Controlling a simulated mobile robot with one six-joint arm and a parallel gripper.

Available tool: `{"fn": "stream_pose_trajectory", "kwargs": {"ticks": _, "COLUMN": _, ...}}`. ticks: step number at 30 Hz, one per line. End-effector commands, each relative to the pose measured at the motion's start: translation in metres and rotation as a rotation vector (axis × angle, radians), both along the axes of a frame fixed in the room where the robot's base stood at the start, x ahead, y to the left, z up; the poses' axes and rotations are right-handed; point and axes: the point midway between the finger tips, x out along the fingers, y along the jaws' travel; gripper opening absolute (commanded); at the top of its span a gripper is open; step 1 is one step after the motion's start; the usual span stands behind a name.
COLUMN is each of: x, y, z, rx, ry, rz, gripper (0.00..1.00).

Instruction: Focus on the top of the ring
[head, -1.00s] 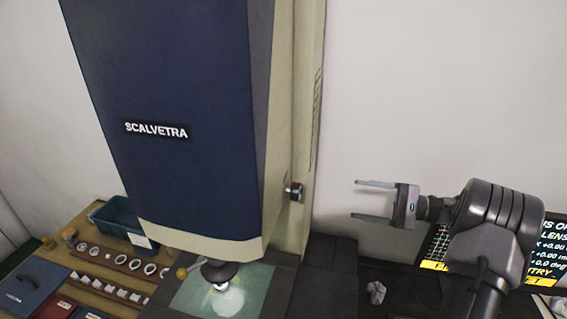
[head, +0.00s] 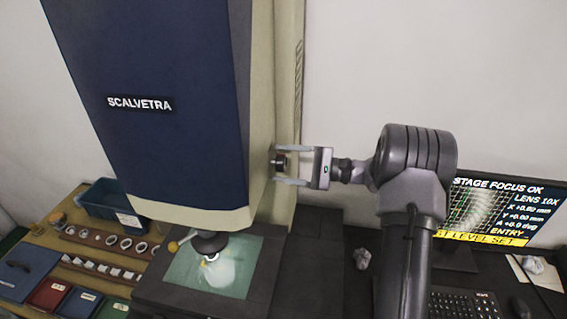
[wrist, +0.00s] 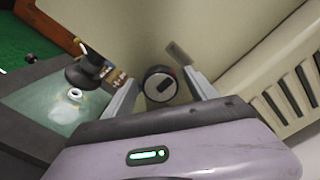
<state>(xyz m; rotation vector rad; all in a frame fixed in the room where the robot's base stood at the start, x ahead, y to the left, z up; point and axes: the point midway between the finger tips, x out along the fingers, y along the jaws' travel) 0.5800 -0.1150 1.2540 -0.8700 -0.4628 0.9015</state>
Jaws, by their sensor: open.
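The ring (wrist: 75,95) is a small pale ring on the lit glass stage (head: 233,277), under the dark lens (head: 208,246) of the blue and cream SCALVETRA machine (head: 150,110). In the head view the lens partly hides it. A dark round focus knob (head: 279,163) sticks out of the machine's right side. My gripper (head: 276,165) is open, its two fingers reaching left above and below the knob. In the wrist view the knob (wrist: 160,85) lies between the fingertips, with gaps showing beside it. The monitor (head: 500,210) reads "STAGE FOCUS OK", "LENS 10X".
At left, a bench holds a teal bin (head: 105,200), racks of rings (head: 111,240) and coloured boxes (head: 48,294). Vent slots (wrist: 300,85) show beside the knob.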

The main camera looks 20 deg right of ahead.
Motion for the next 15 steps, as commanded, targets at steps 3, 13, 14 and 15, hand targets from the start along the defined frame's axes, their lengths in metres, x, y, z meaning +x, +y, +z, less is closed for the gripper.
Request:
{"fn": "stream_pose_trajectory", "kwargs": {"ticks": 3, "x": 0.0008, "y": 0.0012, "z": 0.0001, "rx": 0.000, "ry": 0.000, "rz": 0.000, "gripper": 0.66}}
{"fn": "stream_pose_trajectory", "kwargs": {"ticks": 13, "x": 0.0006, "y": 0.0007, "z": 0.0001, "rx": 0.000, "ry": 0.000, "rz": 0.000, "gripper": 0.29}}
{"fn": "stream_pose_trajectory", "kwargs": {"ticks": 14, "x": 0.0006, "y": 0.0007, "z": 0.0001, "rx": 0.000, "ry": 0.000, "rz": 0.000, "gripper": 0.23}}
{"fn": "stream_pose_trajectory", "kwargs": {"ticks": 15, "x": 0.0006, "y": 0.0007, "z": 0.0001, "rx": 0.000, "ry": 0.000, "rz": 0.000, "gripper": 0.15}}
